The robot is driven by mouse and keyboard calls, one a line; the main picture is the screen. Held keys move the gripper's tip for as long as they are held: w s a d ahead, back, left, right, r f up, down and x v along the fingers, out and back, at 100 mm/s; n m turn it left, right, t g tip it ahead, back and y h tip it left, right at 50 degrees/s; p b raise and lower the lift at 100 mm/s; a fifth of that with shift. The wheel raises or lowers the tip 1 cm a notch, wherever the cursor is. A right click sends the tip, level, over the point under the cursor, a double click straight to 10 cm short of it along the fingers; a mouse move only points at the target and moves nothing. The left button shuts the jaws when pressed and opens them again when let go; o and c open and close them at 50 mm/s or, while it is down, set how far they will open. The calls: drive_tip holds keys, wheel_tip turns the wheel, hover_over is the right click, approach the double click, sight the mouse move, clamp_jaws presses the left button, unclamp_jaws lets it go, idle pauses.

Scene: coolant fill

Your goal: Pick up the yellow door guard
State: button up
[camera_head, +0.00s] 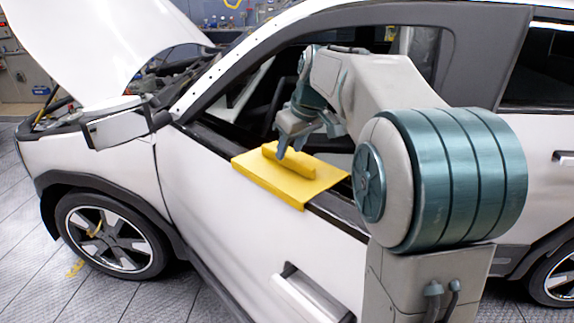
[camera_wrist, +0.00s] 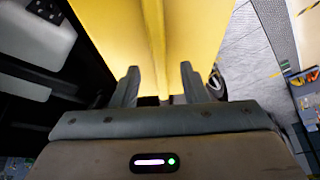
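The yellow door guard (camera_head: 265,181) lies over the window sill of the white car's front door. It has a flat plate with a raised bar (camera_head: 290,160) on top. My gripper (camera_head: 291,146) is at the bar, with one finger on its near side. In the wrist view the door guard (camera_wrist: 192,35) fills the upper middle. My gripper (camera_wrist: 159,76) has its two fingers apart there, with the yellow bar between them. The fingers look open; contact with the bar cannot be made out.
The white car door (camera_head: 215,190) and side mirror (camera_head: 118,128) are close to the guard. The hood (camera_head: 105,40) is raised at the left. The window opening lies behind the guard. The tiled floor (camera_head: 35,265) is free at the lower left.

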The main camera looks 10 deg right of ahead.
drive_tip(key=shift+x, duration=1.1)
clamp_jaws()
drive_tip(key=shift+r, duration=0.15)
